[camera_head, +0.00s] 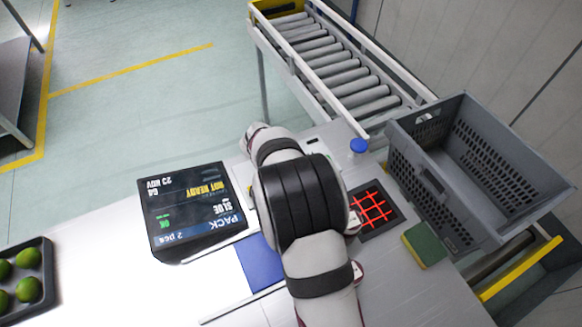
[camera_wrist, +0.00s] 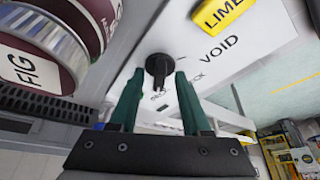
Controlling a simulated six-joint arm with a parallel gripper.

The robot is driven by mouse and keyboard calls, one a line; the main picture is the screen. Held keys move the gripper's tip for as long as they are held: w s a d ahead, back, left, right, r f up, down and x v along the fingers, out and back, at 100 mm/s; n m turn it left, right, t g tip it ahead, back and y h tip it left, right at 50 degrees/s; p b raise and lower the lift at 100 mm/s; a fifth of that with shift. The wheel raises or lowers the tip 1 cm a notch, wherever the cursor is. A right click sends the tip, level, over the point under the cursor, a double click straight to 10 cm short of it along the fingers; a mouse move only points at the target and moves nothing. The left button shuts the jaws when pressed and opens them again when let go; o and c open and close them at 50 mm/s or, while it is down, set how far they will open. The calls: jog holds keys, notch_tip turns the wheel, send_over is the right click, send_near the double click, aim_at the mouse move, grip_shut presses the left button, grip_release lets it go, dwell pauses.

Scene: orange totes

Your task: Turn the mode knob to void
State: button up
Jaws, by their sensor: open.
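The black mode knob (camera_wrist: 157,66) sits on a white panel (camera_wrist: 245,58) in the wrist view. The word VOID is printed to its right, with a short tick mark between. Other words below the knob are partly hidden by the knob and a finger. The knob's grip bar runs downward in the picture, away from VOID. My gripper (camera_wrist: 159,74) is open, its two green fingers on either side of the knob in the picture. I cannot tell whether they touch it. In the head view my arm hides the knob and gripper.
A yellow LIME block (camera_wrist: 222,14) and a dark red FIG container (camera_wrist: 62,35) are near the knob. The head view shows a screen (camera_head: 192,211), a grey crate (camera_head: 480,175), a blue button (camera_head: 358,146), a green-yellow sponge (camera_head: 424,245) and a tray (camera_head: 45,270) of green fruit.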

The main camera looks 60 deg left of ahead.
grip_shut()
